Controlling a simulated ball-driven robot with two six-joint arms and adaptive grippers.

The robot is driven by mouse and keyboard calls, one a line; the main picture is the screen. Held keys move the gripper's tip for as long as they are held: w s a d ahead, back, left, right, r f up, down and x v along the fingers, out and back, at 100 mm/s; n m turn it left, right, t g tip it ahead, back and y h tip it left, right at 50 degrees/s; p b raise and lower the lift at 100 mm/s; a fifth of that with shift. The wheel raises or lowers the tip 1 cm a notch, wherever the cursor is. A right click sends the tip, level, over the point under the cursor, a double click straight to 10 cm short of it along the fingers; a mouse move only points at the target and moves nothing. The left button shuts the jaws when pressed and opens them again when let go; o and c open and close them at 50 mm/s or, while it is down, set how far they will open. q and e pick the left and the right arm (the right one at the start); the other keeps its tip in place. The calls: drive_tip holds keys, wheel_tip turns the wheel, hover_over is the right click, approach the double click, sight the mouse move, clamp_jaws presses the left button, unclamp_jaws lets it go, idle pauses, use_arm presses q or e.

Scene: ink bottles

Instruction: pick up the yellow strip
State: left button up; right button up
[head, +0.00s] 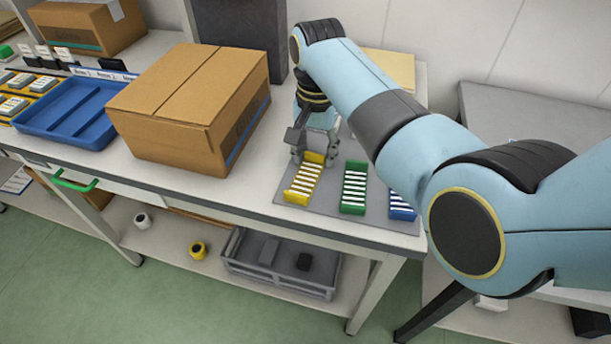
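The yellow strip (303,183) is a small tray-like holder with white bars across it. It lies on a grey mat (333,212) near the front edge of the table, left of a green strip (353,188) and a blue strip (402,208). My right gripper (314,158) points down at the far end of the yellow strip. Its fingers stand apart, one on each side of that end; I see no clear contact. The strip rests flat on the mat. My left gripper is not in view.
A large cardboard box (190,105) stands close on the left of the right gripper. Farther left is a blue tray (68,112). A dark upright panel (240,25) stands behind. A grey crate (280,262) is on the shelf below.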

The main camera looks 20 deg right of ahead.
drive_tip(key=shift+c, duration=1.1)
drive_tip(key=shift+r, duration=0.1)
